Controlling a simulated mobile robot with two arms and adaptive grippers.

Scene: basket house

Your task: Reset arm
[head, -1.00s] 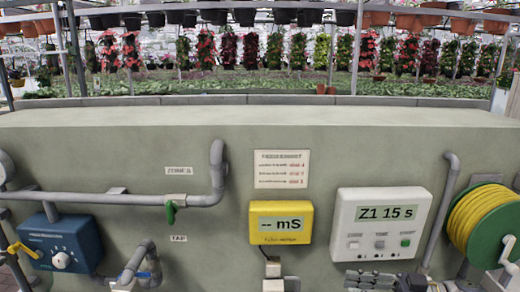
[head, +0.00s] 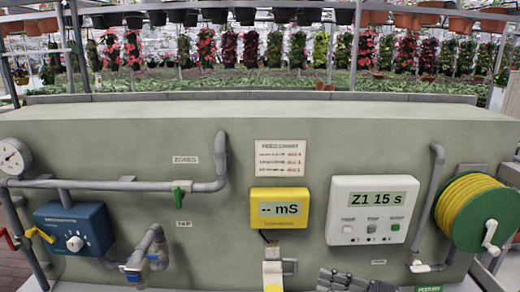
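My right gripper (head: 345,281) is only partly in view at the bottom edge of the head view, right of centre. Its dark grey finger links show below the white timer box, apart from it as far as I can see. Its fingertips are not clear, so I cannot tell whether it is open or shut, or whether it holds anything. My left gripper is not in view.
A grey-green wall (head: 330,135) carries a yellow meter (head: 280,208), a white timer (head: 372,209) reading "Z1 15 s", a blue dial box (head: 74,229), a green-handled pipe (head: 110,185) and a yellow hose reel (head: 478,212). A pale object (head: 272,268) stands below the meter.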

